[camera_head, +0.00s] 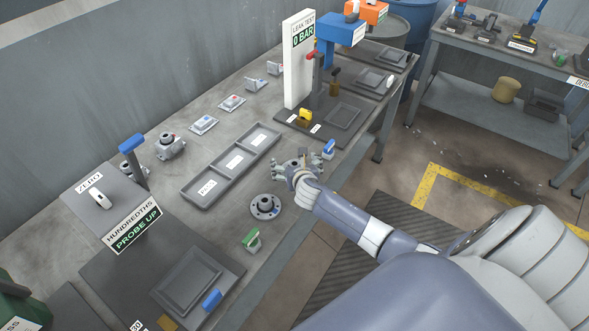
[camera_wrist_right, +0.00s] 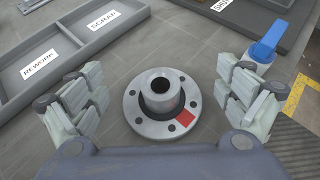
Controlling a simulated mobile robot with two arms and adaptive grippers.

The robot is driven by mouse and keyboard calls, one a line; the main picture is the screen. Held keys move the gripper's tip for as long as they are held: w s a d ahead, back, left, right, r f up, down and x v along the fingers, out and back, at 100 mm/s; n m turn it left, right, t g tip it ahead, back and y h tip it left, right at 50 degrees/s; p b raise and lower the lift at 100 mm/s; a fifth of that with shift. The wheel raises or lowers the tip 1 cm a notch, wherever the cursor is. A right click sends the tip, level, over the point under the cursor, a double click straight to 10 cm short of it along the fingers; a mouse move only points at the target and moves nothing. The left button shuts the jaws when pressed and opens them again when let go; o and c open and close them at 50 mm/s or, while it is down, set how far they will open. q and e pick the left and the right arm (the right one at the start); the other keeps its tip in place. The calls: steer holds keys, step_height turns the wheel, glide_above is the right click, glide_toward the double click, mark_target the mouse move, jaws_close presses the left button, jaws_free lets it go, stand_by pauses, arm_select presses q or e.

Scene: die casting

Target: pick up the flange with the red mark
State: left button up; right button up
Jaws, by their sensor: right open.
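The flange with the red mark (camera_wrist_right: 152,127) sits upright on the bench in the right wrist view, a grey disc with bolt holes and a raised hub. The red patch is on its lower right rim. My right gripper (camera_wrist_right: 162,93) is open, with its fingers apart on either side of the flange and nothing held. In the head view my right gripper (camera_head: 297,166) is over the bench and mostly hides what is under it. Another flange (camera_head: 265,207) lies on the bench, nearer and to the left. My left gripper is not in view.
A three-part tray (camera_head: 203,199) lies left of the gripper; the wrist view shows its REWORK and SCRAP labels. A blue-handled item (camera_head: 328,149) stands just right of the gripper. A green item (camera_head: 251,240) lies nearer. The leak-test panel (camera_head: 298,75) stands farther back.

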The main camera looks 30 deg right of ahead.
steer(key=shift+s, duration=0.15)
jaws_close()
stand_by(0.4)
